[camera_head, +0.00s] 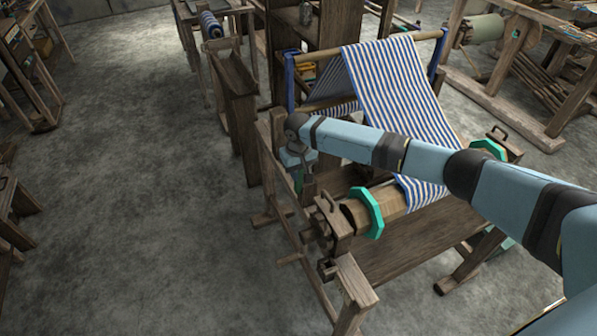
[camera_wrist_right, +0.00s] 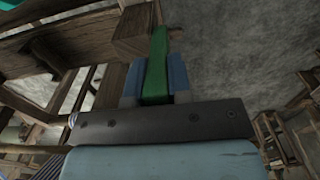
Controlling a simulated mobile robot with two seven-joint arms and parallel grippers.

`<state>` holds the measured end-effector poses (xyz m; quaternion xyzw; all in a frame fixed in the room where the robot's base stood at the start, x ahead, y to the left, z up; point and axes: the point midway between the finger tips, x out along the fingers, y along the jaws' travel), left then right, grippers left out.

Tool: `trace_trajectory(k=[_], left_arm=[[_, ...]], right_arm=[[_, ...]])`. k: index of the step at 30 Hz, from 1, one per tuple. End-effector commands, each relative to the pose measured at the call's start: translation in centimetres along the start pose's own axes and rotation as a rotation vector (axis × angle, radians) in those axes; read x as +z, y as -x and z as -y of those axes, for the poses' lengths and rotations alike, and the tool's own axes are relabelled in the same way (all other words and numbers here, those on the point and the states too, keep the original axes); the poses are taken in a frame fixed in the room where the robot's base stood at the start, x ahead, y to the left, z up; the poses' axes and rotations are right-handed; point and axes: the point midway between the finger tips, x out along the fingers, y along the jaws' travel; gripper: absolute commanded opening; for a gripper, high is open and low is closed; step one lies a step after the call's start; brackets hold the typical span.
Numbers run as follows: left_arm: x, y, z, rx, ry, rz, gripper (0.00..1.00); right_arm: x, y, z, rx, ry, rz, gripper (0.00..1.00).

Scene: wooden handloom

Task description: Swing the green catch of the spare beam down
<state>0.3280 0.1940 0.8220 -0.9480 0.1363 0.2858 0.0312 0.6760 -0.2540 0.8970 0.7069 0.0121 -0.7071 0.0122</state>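The green catch (camera_wrist_right: 156,66) is a narrow green bar in the right wrist view, seen against a wooden block. My right gripper (camera_wrist_right: 155,82) has its two blue fingers close on either side of the catch, with no clear gap, so it appears shut on it. In the head view, my right arm reaches across the loom from the right. My right gripper (camera_head: 303,178) points down there at the loom's left side frame, and mostly hides the catch. I cannot tell which part is the spare beam. My left gripper is not in view.
A wooden beam (camera_head: 392,202) with turquoise octagonal flanges (camera_head: 367,213) lies across the loom front, under my arm. Striped blue-and-white cloth (camera_head: 395,85) runs down to it. A wooden post (camera_head: 356,283) stands at the near corner. The concrete floor (camera_head: 140,200) to the left is clear.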

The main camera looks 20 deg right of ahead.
Motion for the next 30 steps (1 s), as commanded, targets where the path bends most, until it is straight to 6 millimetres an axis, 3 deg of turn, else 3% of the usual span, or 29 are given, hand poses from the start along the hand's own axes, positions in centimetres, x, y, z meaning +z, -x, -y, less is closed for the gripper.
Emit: trace_trajectory(k=[11,21,30], left_arm=[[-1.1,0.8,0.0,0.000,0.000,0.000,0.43],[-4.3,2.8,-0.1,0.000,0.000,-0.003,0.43],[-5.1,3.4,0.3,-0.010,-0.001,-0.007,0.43]], right_arm=[[0.6,0.3,0.0,-0.001,-0.001,-0.049,0.00],[2.7,-0.2,0.0,-0.001,0.000,-0.272,0.00],[4.2,-1.4,0.0,-0.002,0.000,-0.481,0.00]])
